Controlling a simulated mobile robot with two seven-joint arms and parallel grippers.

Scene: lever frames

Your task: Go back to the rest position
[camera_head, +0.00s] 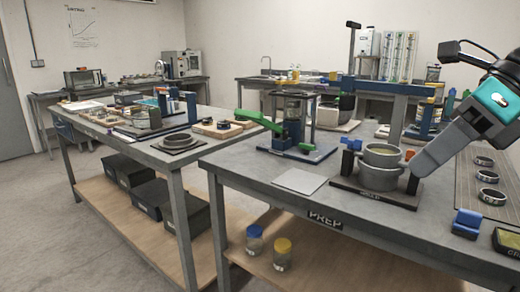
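My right gripper (422,165) comes in from the right edge, with a dark arm and a teal panel behind it. Its grey fingers point down and left, their tips just right of a grey metal pot (380,172) on a dark base plate (372,194). I cannot tell whether the fingers touch the pot or are open or shut. A lever frame with a green lever (260,121) stands on a blue base (303,152) left of the pot. My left gripper is not in view.
The grey workbench (255,172) marked PREP carries metal rings (491,196), a blue block (467,221) and a pale flat plate (300,181). A blue beam (385,86) spans its back. Jars (282,254) stand on its lower shelf. Another bench stands left, with floor between.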

